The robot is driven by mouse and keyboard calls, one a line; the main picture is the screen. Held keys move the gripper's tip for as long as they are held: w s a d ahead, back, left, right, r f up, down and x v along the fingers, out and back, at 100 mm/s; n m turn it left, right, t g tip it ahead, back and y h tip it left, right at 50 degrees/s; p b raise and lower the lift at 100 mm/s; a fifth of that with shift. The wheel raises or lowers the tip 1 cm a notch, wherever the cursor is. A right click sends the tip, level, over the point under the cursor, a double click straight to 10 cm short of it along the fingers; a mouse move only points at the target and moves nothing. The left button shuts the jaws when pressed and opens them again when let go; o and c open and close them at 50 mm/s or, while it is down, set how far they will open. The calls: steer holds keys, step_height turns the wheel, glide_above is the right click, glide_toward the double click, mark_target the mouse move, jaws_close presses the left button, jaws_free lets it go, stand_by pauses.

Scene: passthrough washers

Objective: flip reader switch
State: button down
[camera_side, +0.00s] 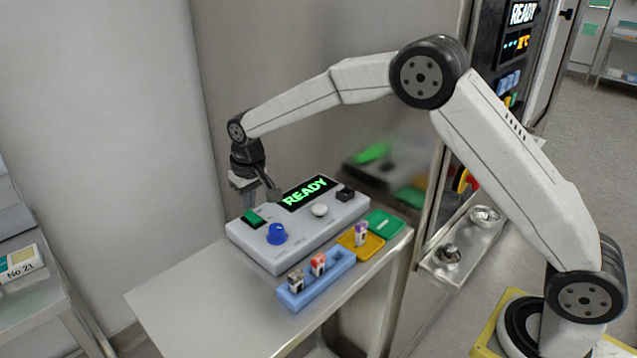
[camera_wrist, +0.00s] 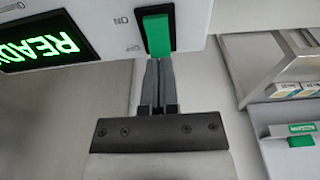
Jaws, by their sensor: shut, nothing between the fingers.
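The reader (camera_side: 300,240) is a grey console on the metal table, with a display (camera_side: 307,192) that glows READY in green. Its green switch (camera_side: 253,217) sits at the left end of the top, in a black frame. In the wrist view, the switch (camera_wrist: 158,36) stands beside upside-down lettering that includes ON; I cannot tell its position for sure. My gripper (camera_wrist: 158,62) is shut and empty, with its fingertips right at the switch's near end. I cannot tell whether they touch. In the side view, my gripper (camera_side: 250,203) is at the reader's back left edge, fingertips partly hidden.
The reader carries a blue knob (camera_side: 277,234), a white button (camera_side: 319,210) and a black block (camera_side: 345,193). In front are a blue rack (camera_side: 322,288) with two vials, a yellow tray (camera_side: 374,247) with one vial, and a green tray (camera_side: 387,225). The table's left is clear.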

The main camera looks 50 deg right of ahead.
mark_target(257, 217)
steer(key=shift+f, duration=1)
stand_by(0.8)
steer(key=shift+r, duration=3.55)
steer(key=shift+s+d, duration=0.35)
steer(key=shift+s, duration=0.15)
steer(key=s+d, duration=0.2)
steer(key=s, duration=0.2)
steer(key=s+d+f, duration=0.1)
steer(key=s, duration=0.3)
steer(key=s+d+f, duration=0.1)
steer(key=s+d, duration=0.1)
steer(key=s, duration=0.2)
steer(key=shift+s+d+f, duration=0.2)
steer(key=shift+d, duration=0.1)
steer(key=s+d+f, duration=0.1)
steer(key=s+f, duration=0.1)
steer(key=s, duration=0.5)
steer(key=s+d+f, duration=0.2)
steer(key=s, duration=0.6)
steer(key=shift+s+d+t, duration=0.2)
steer(key=shift+s+t, duration=0.05)
steer(key=shift+t, duration=0.15)
